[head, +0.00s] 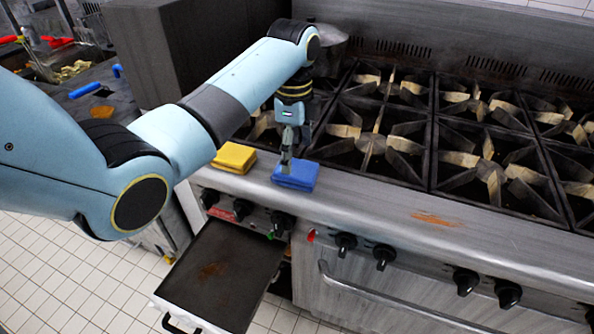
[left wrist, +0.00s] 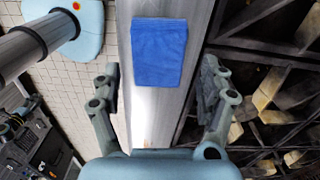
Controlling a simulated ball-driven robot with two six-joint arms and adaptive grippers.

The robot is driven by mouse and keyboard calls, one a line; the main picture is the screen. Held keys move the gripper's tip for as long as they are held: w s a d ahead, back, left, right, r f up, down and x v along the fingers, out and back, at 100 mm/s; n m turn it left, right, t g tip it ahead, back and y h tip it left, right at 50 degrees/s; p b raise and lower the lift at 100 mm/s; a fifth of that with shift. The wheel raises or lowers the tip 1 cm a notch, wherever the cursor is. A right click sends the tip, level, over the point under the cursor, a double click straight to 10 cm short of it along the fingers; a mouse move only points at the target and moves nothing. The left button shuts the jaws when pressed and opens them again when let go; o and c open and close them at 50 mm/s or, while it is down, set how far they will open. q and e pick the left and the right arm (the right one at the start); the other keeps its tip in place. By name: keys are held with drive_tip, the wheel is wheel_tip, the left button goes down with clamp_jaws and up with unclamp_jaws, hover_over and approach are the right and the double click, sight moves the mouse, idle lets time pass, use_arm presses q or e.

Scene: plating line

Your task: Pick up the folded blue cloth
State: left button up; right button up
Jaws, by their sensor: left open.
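The folded blue cloth (head: 297,174) lies flat on the steel front ledge of the stove (head: 375,210). My left gripper (head: 287,158) is above the cloth, pointing down, and hides a small part of its far edge in the head view. In the left wrist view the cloth (left wrist: 159,52) shows beyond the fingertips, between the lines of the two open fingers. The left gripper (left wrist: 160,78) is open and nothing is between its fingers. I cannot tell the exact gap between fingertips and cloth. My right gripper is not in view.
A folded yellow cloth (head: 234,157) lies on the ledge just left of the blue one. Black burner grates (head: 400,140) rise behind the ledge. Knobs (head: 385,258) line the stove front. A dark tray (head: 222,272) sticks out below. The ledge to the right is clear except a brown stain.

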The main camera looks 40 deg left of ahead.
sight(296, 168)
use_arm(q)
drive_tip(key=f, duration=0.4)
drive_tip(key=shift+s+d+f+p, duration=0.1)
drive_tip(key=shift+d+f+p, duration=0.1)
drive_tip(key=shift+p, duration=0.15)
drive_tip(key=shift+f, duration=0.55)
drive_tip(key=shift+c, duration=2.3)
drive_tip(key=c, duration=0.5)
drive_tip(key=shift+c, duration=0.5)
drive_tip(key=shift+r, duration=0.6)
wheel_tip(296, 168, up, 3)
drive_tip(key=shift+f, duration=0.2)
drive_tip(key=w+d+r+b, duration=0.2)
drive_tip(key=d+r, duration=0.5)
drive_tip(key=d, duration=0.4)
drive_tip(key=shift+w+d+r, duration=0.2)
drive_tip(key=shift+w, duration=0.05)
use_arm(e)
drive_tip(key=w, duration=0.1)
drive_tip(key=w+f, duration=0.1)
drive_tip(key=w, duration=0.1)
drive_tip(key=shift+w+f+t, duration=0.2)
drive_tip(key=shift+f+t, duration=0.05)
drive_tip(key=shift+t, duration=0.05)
